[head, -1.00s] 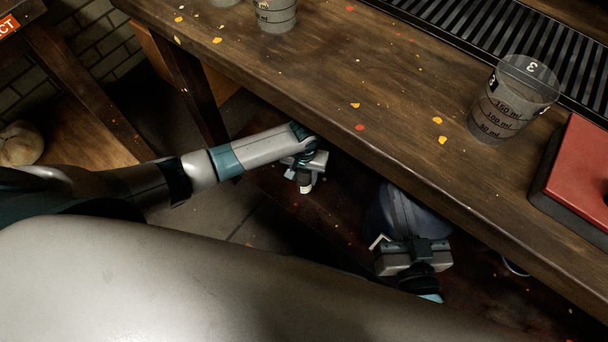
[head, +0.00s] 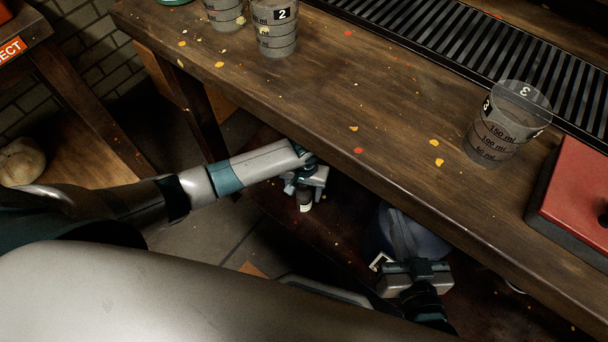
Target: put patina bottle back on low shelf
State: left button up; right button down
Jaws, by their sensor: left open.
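A small dark bottle with a pale label (head: 305,203) is on the low shelf (head: 275,208) under the bench; it looks upright. My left gripper (head: 305,186) is right above and around the bottle's top, with its jaws open; whether a finger touches the bottle I cannot tell. My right gripper (head: 382,264) is lower right, in front of a dark blue-grey rounded object (head: 405,232) under the bench. Its fingers are mostly hidden, so its jaw state is unclear.
The wooden bench top (head: 330,95) overhangs the shelf and its front edge is close to my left arm. On top stand a measuring cup (head: 500,130), another cup numbered 2 (head: 274,35) and a red box (head: 580,195). A bench leg (head: 190,100) stands left.

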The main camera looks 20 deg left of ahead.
pick_arm(q)
notch_tip(320, 180, up, 9)
jog(key=shift+f+p, duration=0.1)
jog(key=shift+p, duration=1.15)
jog(key=shift+r, duration=0.6)
pick_arm(e)
jog(key=s+d+f+g+h, duration=0.1)
jog(key=s+d+f+g, duration=0.2)
jog(key=s+f+g, duration=0.2)
jog(key=shift+s+d+f+g+h, duration=0.3)
jog(key=shift+f+g+h, duration=0.15)
jog(key=shift+f, duration=1.05)
pick_arm(q)
jog(key=shift+s+f, duration=0.1)
pick_arm(e)
jog(key=shift+s, duration=0.1)
